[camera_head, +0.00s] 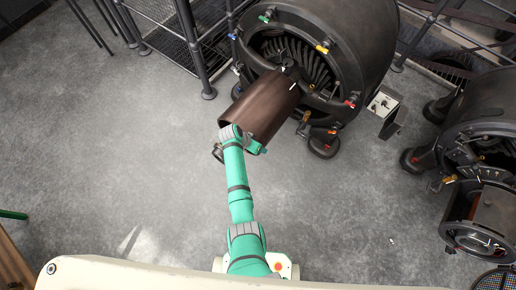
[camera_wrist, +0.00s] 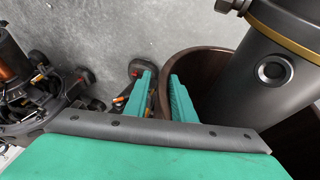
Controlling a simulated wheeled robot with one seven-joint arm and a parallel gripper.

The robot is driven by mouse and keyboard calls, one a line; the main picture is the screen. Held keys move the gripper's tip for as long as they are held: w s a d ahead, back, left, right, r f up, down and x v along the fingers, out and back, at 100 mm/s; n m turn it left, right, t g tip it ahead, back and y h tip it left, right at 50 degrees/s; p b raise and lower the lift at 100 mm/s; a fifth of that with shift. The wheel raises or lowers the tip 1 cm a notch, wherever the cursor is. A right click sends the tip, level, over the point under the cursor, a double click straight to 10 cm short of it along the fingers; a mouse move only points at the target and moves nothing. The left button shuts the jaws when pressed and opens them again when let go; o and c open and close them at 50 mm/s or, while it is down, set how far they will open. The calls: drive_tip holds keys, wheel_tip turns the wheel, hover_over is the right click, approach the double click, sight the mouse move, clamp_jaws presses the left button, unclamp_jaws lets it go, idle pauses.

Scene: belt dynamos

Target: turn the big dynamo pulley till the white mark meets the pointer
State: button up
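The big dynamo (camera_head: 335,40) stands at the top of the head view, with its brown drum-shaped pulley (camera_head: 262,105) pointing down-left. A short white mark (camera_head: 293,87) shows on the pulley near its dynamo end. A small dark piece (camera_head: 284,70) beside that end may be the pointer; the mark sits a little below and right of it. My gripper (camera_head: 238,136) is at the pulley's free end. In the wrist view, the two green fingers (camera_wrist: 161,97) straddle the pulley's rim (camera_wrist: 195,62), one outside and one inside, with a narrow gap visible.
A smaller dynamo (camera_head: 485,130) with its own pulley stands at the right. A grey box (camera_head: 382,103) is beside the big dynamo. Dark railings (camera_head: 195,50) stand at the upper left. The grey floor (camera_head: 110,140) is open on the left.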

drive_tip(key=shift+w+r, duration=0.2)
drive_tip(key=shift+w, duration=0.1)
drive_tip(key=shift+s+a+r, duration=0.1)
drive_tip(key=shift+a+r, duration=0.2)
drive_tip(key=shift+r, duration=0.15)
drive_tip(key=v, duration=0.9)
drive_tip(key=shift+s+a+r, duration=0.2)
drive_tip(key=shift+s, duration=0.05)
